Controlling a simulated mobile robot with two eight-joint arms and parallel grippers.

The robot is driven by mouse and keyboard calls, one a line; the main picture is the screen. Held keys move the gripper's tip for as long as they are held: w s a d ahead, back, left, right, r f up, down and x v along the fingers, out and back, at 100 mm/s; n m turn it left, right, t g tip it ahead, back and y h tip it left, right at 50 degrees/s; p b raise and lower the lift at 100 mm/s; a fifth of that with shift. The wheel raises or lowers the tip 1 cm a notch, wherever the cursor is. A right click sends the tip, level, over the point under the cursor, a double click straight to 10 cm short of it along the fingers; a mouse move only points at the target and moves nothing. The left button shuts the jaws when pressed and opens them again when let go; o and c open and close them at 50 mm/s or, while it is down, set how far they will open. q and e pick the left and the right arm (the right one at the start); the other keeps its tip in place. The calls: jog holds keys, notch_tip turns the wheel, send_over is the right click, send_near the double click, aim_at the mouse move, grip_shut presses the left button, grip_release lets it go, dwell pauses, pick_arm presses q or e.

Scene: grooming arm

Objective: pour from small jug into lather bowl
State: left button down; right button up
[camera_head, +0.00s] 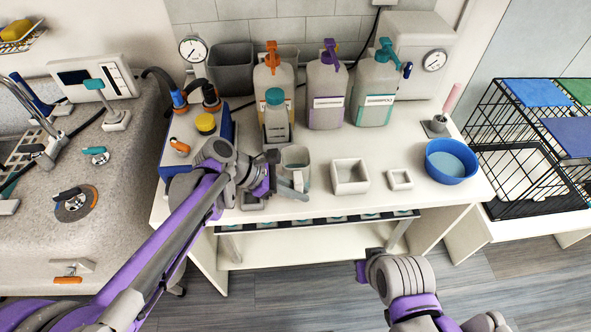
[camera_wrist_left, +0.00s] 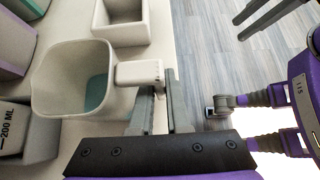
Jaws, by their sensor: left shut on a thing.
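The small jug (camera_head: 296,158) is light grey and looks upright at the front edge of the white table. The left wrist view shows the jug (camera_wrist_left: 70,85) from above, with teal liquid inside. My left gripper (camera_head: 288,184) is shut on the jug's handle (camera_wrist_left: 138,74), its fingers (camera_wrist_left: 160,105) at the handle's end. I cannot tell whether the jug touches the table. A round blue bowl (camera_head: 430,170) with pale blue contents stands at the table's right; it looks like the lather bowl. My right gripper (camera_head: 363,271) is in front of the table, apart from everything; its jaws are unclear.
A white square dish (camera_head: 350,188) and a smaller one (camera_head: 400,180) stand between jug and blue bowl. Pump bottles (camera_head: 325,95) and a teal-capped bottle (camera_head: 276,125) stand behind. A pink-handled tool (camera_head: 440,123) stands behind the bowl. A wire crate (camera_head: 525,170) is at far right.

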aim_at(298, 182)
pick_arm(q)
jog(key=shift+r, duration=0.15)
dwell(0.3)
jog(key=shift+r+p, duration=1.3)
jog(key=shift+r, duration=0.6)
